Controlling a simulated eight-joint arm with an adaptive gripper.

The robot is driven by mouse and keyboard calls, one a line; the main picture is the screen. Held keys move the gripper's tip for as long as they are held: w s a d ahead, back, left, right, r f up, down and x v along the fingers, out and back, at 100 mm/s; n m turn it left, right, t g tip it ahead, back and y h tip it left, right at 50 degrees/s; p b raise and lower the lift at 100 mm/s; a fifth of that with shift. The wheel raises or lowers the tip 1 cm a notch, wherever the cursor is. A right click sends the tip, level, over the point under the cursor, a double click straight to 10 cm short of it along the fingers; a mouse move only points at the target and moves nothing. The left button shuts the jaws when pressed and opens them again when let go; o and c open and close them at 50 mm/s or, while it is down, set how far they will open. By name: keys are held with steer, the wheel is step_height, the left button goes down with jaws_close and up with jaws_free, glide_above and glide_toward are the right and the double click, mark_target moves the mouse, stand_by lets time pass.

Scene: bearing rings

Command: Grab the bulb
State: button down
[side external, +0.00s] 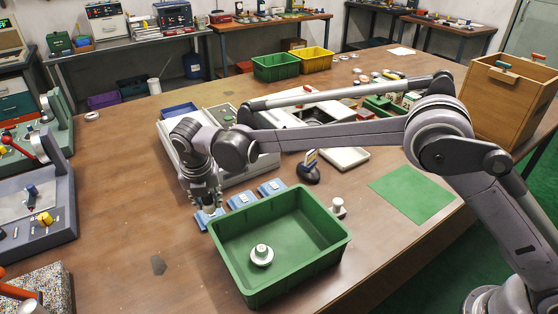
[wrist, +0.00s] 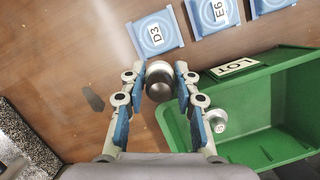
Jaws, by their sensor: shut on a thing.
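My gripper (side external: 207,201) points down just left of the green bin, beside the blue labelled plates. In the side view the bulb is hard to make out among the fingers. How far it is above the table is unclear.
The green bin (side external: 225,263) holds a pale round part with a knob (side external: 261,256). Blue plates, including D3 (wrist: 155,35) and E6 (wrist: 212,12), lie behind it. A small white cylinder (side external: 338,205) stands right of the bin.

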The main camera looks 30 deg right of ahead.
steer(key=shift+w+d+r, duration=0.1)
steer(key=shift+d+r, duration=0.35)
steer(key=shift+d, duration=0.3)
steer(key=shift+w+d+r, duration=0.1)
steer(key=shift+d+r, duration=0.3)
steer(key=shift+d, duration=0.3)
steer(key=shift+d+r, duration=0.45)
steer(key=shift+d, duration=0.3)
